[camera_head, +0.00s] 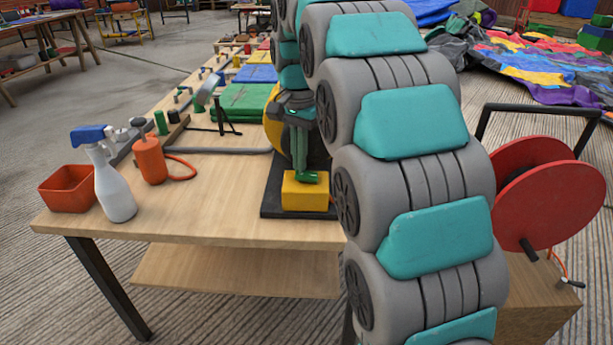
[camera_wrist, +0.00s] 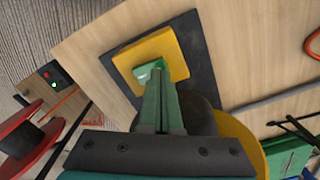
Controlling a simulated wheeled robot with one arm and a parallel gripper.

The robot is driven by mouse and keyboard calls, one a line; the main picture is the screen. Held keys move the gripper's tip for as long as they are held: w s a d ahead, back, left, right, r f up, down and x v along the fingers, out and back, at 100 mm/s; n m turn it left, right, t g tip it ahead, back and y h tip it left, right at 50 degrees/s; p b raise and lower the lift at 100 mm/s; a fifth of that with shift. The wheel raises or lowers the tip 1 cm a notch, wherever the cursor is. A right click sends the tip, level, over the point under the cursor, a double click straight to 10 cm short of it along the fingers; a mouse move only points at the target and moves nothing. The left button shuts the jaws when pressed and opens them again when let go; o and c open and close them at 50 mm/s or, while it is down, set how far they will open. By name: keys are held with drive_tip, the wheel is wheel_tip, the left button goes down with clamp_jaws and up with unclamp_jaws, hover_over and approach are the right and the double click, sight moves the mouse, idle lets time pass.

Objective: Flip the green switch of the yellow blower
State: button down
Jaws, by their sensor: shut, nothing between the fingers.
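The yellow blower (camera_head: 271,118) stands on a dark base plate at the table's near right, mostly hidden behind my arm. Its yellow box (camera_head: 305,194) faces the near edge and carries the green switch (camera_head: 307,177). In the wrist view, the yellow box (camera_wrist: 172,52) lies on the dark plate, with the green switch (camera_wrist: 146,71) on its top. My gripper (camera_head: 307,170) points down over the box, fingers shut and empty. In the wrist view my gripper's fingertips (camera_wrist: 158,76) are right at the switch and cover part of it. I cannot tell whether they touch it.
A spray bottle (camera_head: 112,184), an orange bin (camera_head: 68,188) and an orange canister (camera_head: 150,160) stand on the table's left. A red reel (camera_head: 545,195) on a wooden box stands right of my arm. Bare tabletop (camera_head: 215,205) lies left of the blower.

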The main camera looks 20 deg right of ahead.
sight(300, 174)
drive_tip(key=shift+f, duration=0.7)
idle(0.3)
drive_tip(key=shift+r, duration=0.1)
drive_tip(key=shift+r+p, duration=1.75)
drive_tip(key=shift+r, duration=1.7)
drive_tip(key=shift+s, duration=0.1)
drive_tip(key=s+f+n, duration=0.3)
drive_tip(key=s+f, duration=0.2)
drive_tip(key=s, duration=0.6)
drive_tip(key=s+f+n+g, duration=0.1)
drive_tip(key=s+f+n, duration=0.2)
drive_tip(key=s, duration=0.9)
drive_tip(key=s+f+n, duration=0.3)
drive_tip(key=s+f, duration=0.5)
drive_tip(key=s, duration=0.4)
drive_tip(key=shift+f+n+g, duration=0.2)
drive_tip(key=shift+n+g, duration=0.1)
drive_tip(key=shift+g, duration=0.1)
